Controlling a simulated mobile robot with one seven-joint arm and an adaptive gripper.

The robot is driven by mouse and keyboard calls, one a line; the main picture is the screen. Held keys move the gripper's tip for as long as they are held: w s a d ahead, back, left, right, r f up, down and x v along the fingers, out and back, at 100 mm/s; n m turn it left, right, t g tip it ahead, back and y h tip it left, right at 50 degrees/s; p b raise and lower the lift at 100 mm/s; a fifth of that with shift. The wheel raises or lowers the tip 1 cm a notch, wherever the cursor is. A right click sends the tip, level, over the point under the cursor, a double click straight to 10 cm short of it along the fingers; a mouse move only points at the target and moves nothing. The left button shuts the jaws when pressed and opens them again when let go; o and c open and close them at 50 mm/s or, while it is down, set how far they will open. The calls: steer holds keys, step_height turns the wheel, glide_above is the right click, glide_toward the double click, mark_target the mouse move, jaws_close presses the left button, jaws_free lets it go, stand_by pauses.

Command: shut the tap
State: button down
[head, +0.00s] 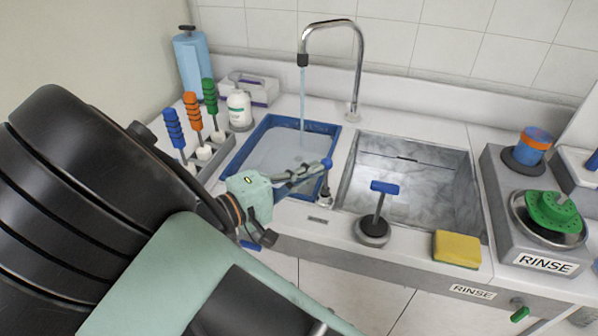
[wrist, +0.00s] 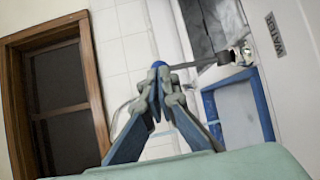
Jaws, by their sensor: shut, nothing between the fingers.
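The chrome tap (head: 335,24) stands behind the basins, and a stream of water (head: 302,98) falls from its spout into the blue-rimmed basin (head: 245,145). A small upright lever with a blue knob (head: 327,162) stands on the counter's front strip by a WATER label (head: 318,219). In the wrist view the lever's grey rod (wrist: 205,62) runs to its blue end (wrist: 157,64) at the fingertips. My gripper (head: 322,169) is shut with its tips close beside that knob; it also shows in the wrist view (wrist: 160,72). I cannot tell whether they touch.
A second blue T-handle (head: 384,188) stands right of the lever, before the metal sink (head: 410,185). A yellow sponge (head: 457,248) lies further right. Brushes (head: 193,112) and a white bottle (head: 239,108) stand left of the basin. The rinse station (head: 515,190) is at right.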

stand_by(0.3)
steer(key=shift+w+d+r+p, duration=0.15)
steer(key=shift+w+r+p, duration=0.2)
steer(key=shift+p, duration=0.45)
steer(key=shift+w+d+r+n+g+y+p, duration=0.2)
steer(key=shift+w+n+g+y+p, duration=0.2)
steer(key=shift+g+p, duration=0.15)
steer(key=shift+w+f, duration=0.1)
steer(key=shift+f, duration=0.1)
steer(key=shift+a, duration=0.1)
